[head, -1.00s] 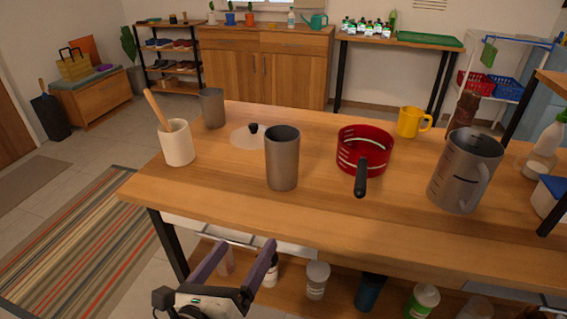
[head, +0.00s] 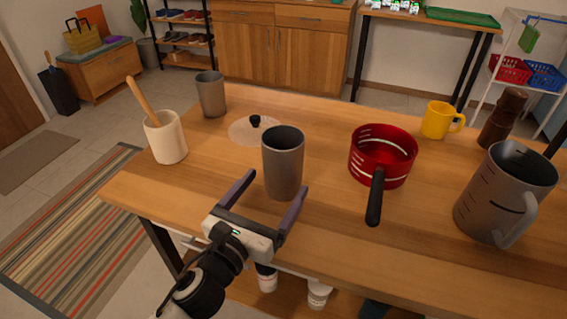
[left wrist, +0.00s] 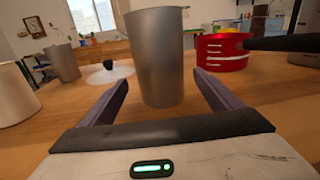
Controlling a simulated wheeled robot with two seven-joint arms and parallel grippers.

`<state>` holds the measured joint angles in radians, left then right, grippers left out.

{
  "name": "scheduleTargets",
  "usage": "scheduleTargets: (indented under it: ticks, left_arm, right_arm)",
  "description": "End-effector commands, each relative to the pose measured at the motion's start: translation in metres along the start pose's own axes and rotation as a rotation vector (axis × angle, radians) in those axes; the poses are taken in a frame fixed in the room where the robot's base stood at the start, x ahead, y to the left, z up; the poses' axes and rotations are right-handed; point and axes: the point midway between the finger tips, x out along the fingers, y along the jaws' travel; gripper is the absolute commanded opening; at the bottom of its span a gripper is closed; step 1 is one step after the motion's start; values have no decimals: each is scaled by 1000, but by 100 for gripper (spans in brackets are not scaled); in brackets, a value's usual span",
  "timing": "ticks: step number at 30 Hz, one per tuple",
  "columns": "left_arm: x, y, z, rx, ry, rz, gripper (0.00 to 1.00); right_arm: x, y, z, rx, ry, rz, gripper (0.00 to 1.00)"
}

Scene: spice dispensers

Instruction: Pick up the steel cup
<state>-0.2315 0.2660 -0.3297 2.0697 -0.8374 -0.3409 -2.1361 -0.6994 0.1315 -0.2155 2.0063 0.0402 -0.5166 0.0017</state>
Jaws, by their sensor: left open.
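A tall grey steel cup (head: 283,165) stands upright near the front of the wooden table. It also shows in the left wrist view (left wrist: 157,58), straight ahead between the fingers. My left gripper (head: 268,190) is open, level with the cup's lower part. Its two purple fingers point at the cup, one toward each side, and the space between them near the palm is empty. A second, similar grey cup (head: 211,94) stands farther back at the left; it shows in the left wrist view too (left wrist: 63,63). My right gripper is not in view.
A white crock (head: 166,140) with a wooden stick stands left of the cup. A lid with a black knob (head: 255,122) lies behind it. A red pan (head: 382,157) with a black handle, a grey jug (head: 503,193) and a yellow mug (head: 438,120) stand to the right.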

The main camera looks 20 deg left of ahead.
Motion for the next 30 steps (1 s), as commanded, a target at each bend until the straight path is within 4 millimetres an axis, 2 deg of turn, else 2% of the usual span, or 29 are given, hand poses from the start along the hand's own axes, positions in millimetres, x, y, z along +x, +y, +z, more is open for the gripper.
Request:
scheduleTargets:
  ticks: [9,19,27,30]
  left_arm:
    - [44,-1,2,-1,-1,1,85]
    - [50,-2,1,-1,1,0,83]
    - [50,-2,1,-1,1,0,38]
    - [50,-2,2,-1,-2,-1,35]
  right_arm:
    - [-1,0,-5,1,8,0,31]
    - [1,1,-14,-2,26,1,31]
    - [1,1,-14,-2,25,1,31]
    - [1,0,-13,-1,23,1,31]
